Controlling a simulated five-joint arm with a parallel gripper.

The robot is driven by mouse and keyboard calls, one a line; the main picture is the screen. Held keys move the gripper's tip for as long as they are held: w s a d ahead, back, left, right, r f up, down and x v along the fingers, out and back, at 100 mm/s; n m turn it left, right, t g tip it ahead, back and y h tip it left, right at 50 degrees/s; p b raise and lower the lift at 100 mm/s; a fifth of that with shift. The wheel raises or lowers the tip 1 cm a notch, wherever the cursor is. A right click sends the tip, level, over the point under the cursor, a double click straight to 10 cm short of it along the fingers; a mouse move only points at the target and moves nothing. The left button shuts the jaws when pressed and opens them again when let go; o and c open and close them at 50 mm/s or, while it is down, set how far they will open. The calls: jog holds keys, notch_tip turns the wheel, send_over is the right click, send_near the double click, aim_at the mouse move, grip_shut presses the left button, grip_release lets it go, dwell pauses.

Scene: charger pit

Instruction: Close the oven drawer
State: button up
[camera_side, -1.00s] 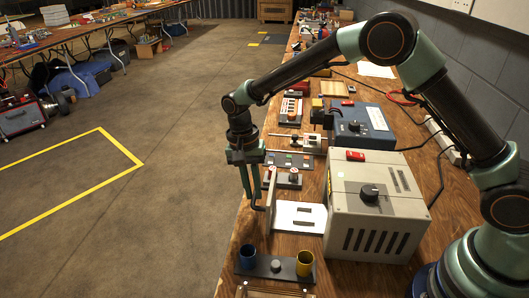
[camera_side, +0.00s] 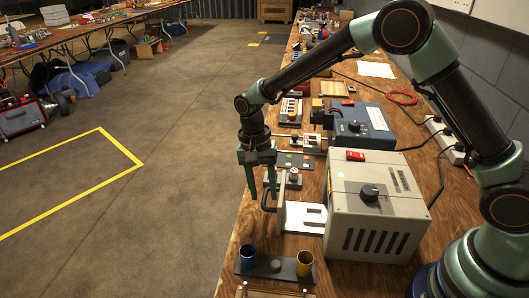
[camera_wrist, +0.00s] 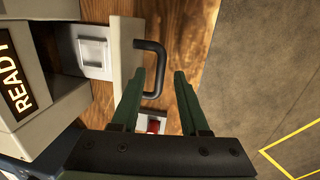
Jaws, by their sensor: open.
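The oven (camera_side: 375,215) is a beige box with a black knob and vents, standing on the wooden bench. Its white drawer (camera_side: 303,216) is partly out on the left side. The drawer's pale front panel (camera_side: 281,206) carries a dark U-shaped handle (camera_side: 265,200). In the wrist view the panel (camera_wrist: 126,50) and handle (camera_wrist: 158,68) show at upper middle. My gripper (camera_side: 262,200) is open, fingers pointing down at the handle. In the wrist view the handle bar appears between the fingertips of my gripper (camera_wrist: 159,76); I cannot tell whether they touch.
A dark stand with a blue cup (camera_side: 247,257) and a yellow cup (camera_side: 304,263) is at the near side. A blue-grey box (camera_side: 362,125) and small fixtures stand behind the oven. The bench edge drops to open floor on the left.

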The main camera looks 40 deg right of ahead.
notch_tip(320, 180, up, 12)
jog(key=w, duration=0.1)
jog(key=shift+w+a, duration=0.25)
jog(key=shift+w, duration=0.15)
jog(key=s+f, duration=0.1)
jog(key=f, duration=0.7)
jog(key=s+f, duration=0.1)
jog(key=f, duration=0.3)
jog(key=shift+s+a+f, duration=0.1)
jog(key=shift+s+a, duration=0.1)
jog(key=shift+s, duration=0.15)
jog(key=shift+c, duration=0.3)
grip_shut()
dwell(1.0)
